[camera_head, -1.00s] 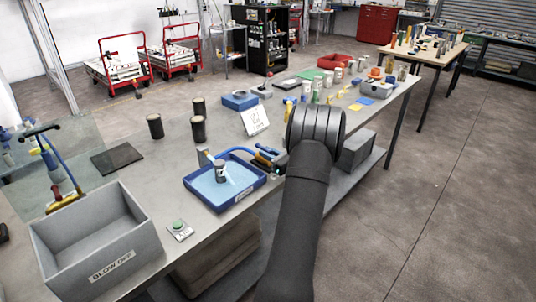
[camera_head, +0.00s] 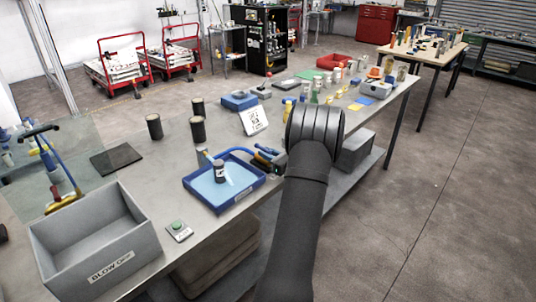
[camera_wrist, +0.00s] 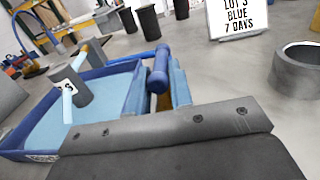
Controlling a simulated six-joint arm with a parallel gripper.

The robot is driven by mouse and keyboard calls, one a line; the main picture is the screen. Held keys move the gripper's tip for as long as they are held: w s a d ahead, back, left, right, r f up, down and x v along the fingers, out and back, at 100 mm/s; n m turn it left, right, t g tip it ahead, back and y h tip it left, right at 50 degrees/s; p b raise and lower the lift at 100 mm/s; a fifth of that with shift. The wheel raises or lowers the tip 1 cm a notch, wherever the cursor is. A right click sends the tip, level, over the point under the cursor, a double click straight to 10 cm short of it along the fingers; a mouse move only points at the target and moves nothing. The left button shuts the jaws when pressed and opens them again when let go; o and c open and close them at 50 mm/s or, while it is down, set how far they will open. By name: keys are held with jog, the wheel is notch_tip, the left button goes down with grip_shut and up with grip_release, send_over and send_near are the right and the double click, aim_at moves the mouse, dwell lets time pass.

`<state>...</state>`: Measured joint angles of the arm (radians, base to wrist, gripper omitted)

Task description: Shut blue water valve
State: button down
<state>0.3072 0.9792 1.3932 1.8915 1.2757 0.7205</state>
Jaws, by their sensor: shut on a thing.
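The blue water valve shows in the wrist view as a dark blue bar handle (camera_wrist: 160,68) on a long blue lever, in front of a lighter blue part and a yellowish part. In the head view, blue and yellow valve parts (camera_head: 264,155) show at the tray's right corner, just left of my arm. My gripper (camera_head: 279,164) is at these parts, mostly hidden behind my arm. It is shut on the blue valve handle.
A white sign (camera_head: 254,120) and black cups (camera_head: 154,127) stand behind. A grey "blow off" bin (camera_head: 60,243) is at left.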

jog(key=shift+s+a+f, duration=0.1)
jog(key=shift+s+a, duration=0.05)
jog(key=shift+a, duration=0.2)
jog(key=c, duration=1)
grip_release()
jog(key=shift+d, duration=0.1)
jog(key=shift+d, duration=0.2)
jog(key=v, duration=1.7)
jog(key=shift+s, duration=0.15)
